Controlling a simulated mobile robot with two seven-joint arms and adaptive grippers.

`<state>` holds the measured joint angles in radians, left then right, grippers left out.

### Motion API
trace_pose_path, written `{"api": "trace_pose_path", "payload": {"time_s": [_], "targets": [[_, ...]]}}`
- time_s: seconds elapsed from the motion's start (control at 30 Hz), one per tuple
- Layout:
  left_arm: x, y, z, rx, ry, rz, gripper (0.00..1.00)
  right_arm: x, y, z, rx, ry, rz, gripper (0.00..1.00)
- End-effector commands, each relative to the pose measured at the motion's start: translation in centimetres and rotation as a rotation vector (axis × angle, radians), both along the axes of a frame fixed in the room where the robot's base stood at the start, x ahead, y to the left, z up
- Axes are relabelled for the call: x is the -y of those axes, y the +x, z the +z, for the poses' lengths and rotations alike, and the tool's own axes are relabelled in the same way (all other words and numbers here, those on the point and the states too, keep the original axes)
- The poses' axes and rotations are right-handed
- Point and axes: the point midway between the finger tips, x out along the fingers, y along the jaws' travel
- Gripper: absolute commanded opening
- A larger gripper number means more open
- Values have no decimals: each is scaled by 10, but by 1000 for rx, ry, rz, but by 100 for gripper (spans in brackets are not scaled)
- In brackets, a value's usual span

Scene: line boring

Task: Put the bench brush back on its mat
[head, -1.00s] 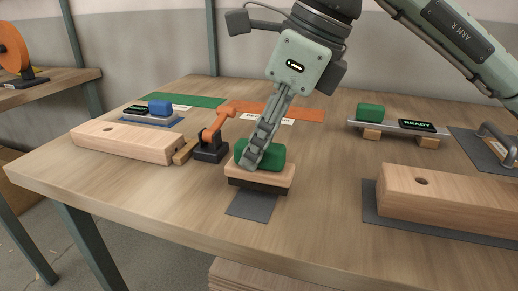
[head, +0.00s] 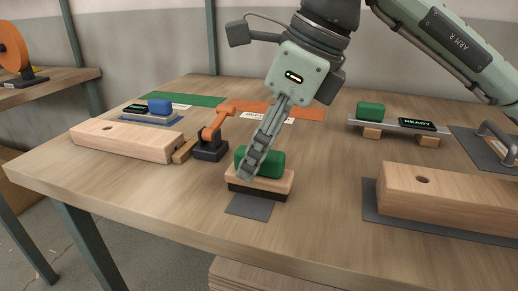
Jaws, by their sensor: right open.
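The bench brush (head: 272,184) has a pale wooden block, a green grip on top and dark bristles below. It stands upright with its bristles at the rear part of a small grey mat (head: 248,208), and appears to rest there. The mat's front part shows bare; the rest is hidden under the brush. My right gripper (head: 250,167) comes down from above, its fingers open at the brush's green grip. The near finger covers the grip's left part; the far finger is mostly hidden. My left gripper is not in view.
An orange clamp-like device (head: 212,142) stands just behind and left of the brush. A wooden block (head: 125,141) lies left, and a larger one (head: 450,197) lies right on a grey mat. A raised bar with a READY display (head: 417,124) stands at back right. The front middle table is clear.

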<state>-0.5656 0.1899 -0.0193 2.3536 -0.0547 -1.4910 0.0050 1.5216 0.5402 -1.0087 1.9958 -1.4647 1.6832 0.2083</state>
Motion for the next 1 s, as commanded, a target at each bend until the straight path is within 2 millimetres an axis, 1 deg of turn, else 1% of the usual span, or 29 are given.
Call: {"api": "trace_pose_path", "payload": {"time_s": [0.1, 0.13, 0.17, 0.27, 0.5, 0.63, 0.8, 1.0], "targets": [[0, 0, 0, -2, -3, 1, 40, 0, 0, 4, 0, 0, 0, 44], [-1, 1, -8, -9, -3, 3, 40, 1, 0, 7, 1, 1, 0, 44], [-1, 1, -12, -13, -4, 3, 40, 3, 0, 10, 2, 1, -1, 44], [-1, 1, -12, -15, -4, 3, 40, 10, -2, 28, 4, 2, -2, 44], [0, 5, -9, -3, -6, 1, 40, 30, -9, 77, 4, 2, -2, 44], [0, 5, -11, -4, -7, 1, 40, 38, -12, 97, 3, 1, -2, 44], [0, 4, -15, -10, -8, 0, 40, 43, -14, 111, 1, 1, -1, 44], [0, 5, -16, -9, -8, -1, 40, 45, -14, 113, 0, 0, 0, 44]]}}
